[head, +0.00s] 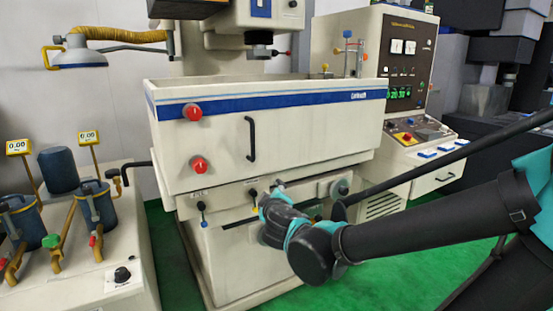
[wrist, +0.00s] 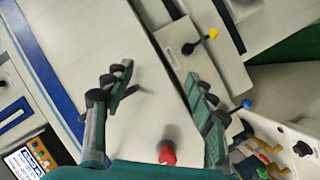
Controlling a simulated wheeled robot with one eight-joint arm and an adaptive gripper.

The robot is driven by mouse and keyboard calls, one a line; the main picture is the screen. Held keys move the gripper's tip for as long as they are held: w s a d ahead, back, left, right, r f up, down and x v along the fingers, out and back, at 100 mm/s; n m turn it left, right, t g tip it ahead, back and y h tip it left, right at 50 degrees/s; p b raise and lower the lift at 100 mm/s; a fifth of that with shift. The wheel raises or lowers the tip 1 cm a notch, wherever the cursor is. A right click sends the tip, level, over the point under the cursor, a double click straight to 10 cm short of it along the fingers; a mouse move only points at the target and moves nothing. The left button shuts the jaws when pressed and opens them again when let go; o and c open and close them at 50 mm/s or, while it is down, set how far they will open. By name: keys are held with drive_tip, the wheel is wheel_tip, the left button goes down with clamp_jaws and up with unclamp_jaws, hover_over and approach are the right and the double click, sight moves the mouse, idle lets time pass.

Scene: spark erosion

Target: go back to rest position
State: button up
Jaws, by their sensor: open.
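In the wrist view my gripper (wrist: 158,92) is open. Its two dark green fingers with black joints stand wide apart, and nothing is between their tips except the cream machine panel behind. A red knob (wrist: 167,152) shows lower in the picture between the fingers; I cannot tell its distance from them. In the head view my arm reaches in from the right and bends at the wrist before the lower front of the cream machine (head: 270,130). The fingers are mostly hidden there behind my wrist.
The machine carries two red knobs (head: 198,164), a black handle (head: 250,138) and small levers. A control cabinet (head: 400,70) with a lit green display stands at right. Pumps with gauges (head: 90,195) stand at left. Green floor (head: 385,265) is open at lower right.

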drive_tip(key=s+d+f+m+g+h, duration=0.1)
drive_tip(key=d+f+m+g+h, duration=0.2)
drive_tip(key=d+f, duration=0.45)
drive_tip(key=s+d+f+m+g+h, duration=0.2)
drive_tip(key=d+f+m, duration=0.2)
drive_tip(key=d, duration=0.7)
drive_tip(key=s+d+f+m+g+y, duration=0.1)
drive_tip(key=s+d+f+m+g, duration=0.1)
drive_tip(key=s+f, duration=0.3)
drive_tip(key=s+d+f+m+g+y, duration=0.1)
drive_tip(key=s+d+f+m+g, duration=0.2)
drive_tip(key=s+f, duration=0.3)
drive_tip(key=shift+s+g+y, duration=0.3)
drive_tip(key=shift+s+g, duration=0.2)
drive_tip(key=shift+s, duration=0.25)
drive_tip(key=shift+c, duration=0.6)
